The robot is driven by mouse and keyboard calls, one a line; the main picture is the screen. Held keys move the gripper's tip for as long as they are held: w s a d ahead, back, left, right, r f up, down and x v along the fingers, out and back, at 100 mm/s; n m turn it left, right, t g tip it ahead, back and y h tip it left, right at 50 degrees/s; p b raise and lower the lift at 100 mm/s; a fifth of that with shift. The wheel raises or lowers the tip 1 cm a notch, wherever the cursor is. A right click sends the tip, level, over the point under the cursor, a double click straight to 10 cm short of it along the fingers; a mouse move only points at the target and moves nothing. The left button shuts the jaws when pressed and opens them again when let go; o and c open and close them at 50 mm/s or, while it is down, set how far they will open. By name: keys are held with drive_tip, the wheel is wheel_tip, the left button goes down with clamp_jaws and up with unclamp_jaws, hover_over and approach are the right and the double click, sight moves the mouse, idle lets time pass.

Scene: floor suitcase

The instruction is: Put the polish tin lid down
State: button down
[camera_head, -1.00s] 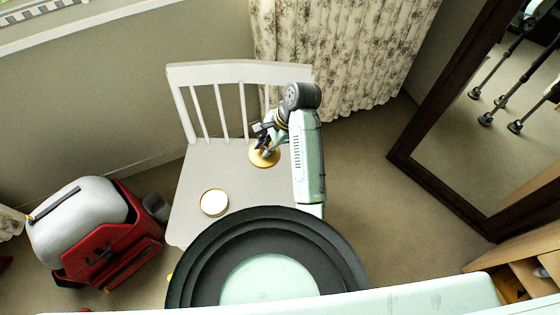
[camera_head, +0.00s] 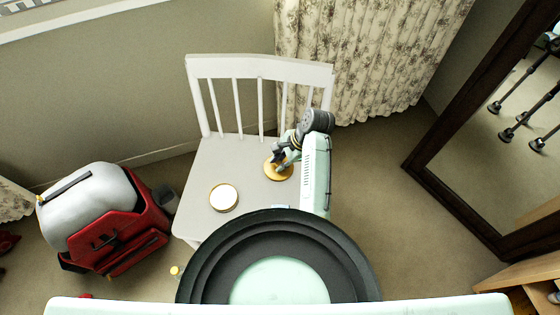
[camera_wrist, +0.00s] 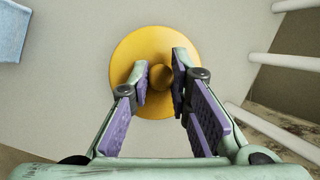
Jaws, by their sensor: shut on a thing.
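The polish tin lid (camera_head: 284,175) is a flat gold-yellow disc with a round knob. It is at the right side of the white chair's seat (camera_head: 240,165). In the wrist view the lid (camera_wrist: 128,58) lies level below my gripper (camera_wrist: 160,78), whose two fingers are shut on its knob. My gripper (camera_head: 280,158) comes at the lid from above in the head view. I cannot tell whether the lid touches the seat or hangs just above it. The open polish tin (camera_head: 223,198), round and pale inside with a gold rim, stands apart, to the lid's left.
The chair's slatted back (camera_head: 260,68) rises behind the seat. A light blue thing (camera_wrist: 12,30) shows at the wrist view's corner. A red and grey suitcase (camera_head: 110,225) stands left on the floor; a dark-framed mirror (camera_head: 455,145) is at right.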

drive_tip(key=c, duration=1.5)
unclamp_jaws()
drive_tip(key=p+v, duration=0.3)
drive_tip(key=v, duration=0.9)
drive_tip(key=shift+p, duration=0.35)
